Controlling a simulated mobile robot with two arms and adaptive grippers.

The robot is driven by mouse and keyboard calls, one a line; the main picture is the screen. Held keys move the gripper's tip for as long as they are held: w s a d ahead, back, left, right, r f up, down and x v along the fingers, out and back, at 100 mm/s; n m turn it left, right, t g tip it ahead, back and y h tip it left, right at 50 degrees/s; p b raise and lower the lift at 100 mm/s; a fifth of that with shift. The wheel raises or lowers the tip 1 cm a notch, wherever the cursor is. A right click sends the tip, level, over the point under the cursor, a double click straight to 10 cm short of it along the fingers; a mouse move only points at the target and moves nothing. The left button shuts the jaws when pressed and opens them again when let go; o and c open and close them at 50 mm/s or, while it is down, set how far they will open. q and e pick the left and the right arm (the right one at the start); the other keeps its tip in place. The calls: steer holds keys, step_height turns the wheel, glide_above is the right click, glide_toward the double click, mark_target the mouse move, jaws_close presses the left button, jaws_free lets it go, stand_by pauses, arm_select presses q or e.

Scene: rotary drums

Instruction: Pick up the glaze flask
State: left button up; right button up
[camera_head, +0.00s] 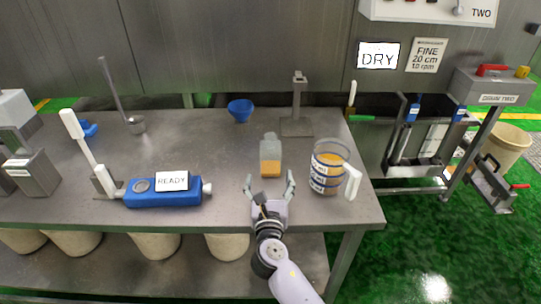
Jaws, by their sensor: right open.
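The glaze flask looks to be the small clear bottle (270,157) with orange liquid in its lower half and a grey top. It stands upright near the middle of the grey table (215,150). My right gripper (269,184) is open, with its two fingers pointing at the bottle from the front. The fingertips are just short of the bottle or level with its base; I cannot tell whether they touch it. Nothing shows between the fingers. My left gripper is not in view.
A clear jug (327,168) of orange liquid with a white handle stands close to the right. A blue device (163,192) marked READY lies to the left. Behind are a blue bowl (240,110) and a grey stand (297,125). A drum rig (420,140) stands beyond the table's right edge.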

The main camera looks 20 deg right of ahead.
mark_target(269, 163)
steer(key=x, duration=0.4)
steer(key=shift+w, duration=0.3)
steer(key=shift+w+d, duration=0.2)
steer(key=shift+w, duration=0.15)
steer(key=x, duration=0.5)
steer(key=shift+s+d+f, duration=0.1)
steer(key=shift+d+f, duration=0.05)
steer(key=shift+d, duration=0.1)
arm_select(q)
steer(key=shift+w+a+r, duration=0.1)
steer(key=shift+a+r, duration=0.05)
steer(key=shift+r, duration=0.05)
arm_select(e)
steer(key=shift+c, duration=0.3)
steer(key=shift+c, duration=1.3)
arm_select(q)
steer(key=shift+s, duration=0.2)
arm_select(e)
steer(key=c, duration=1)
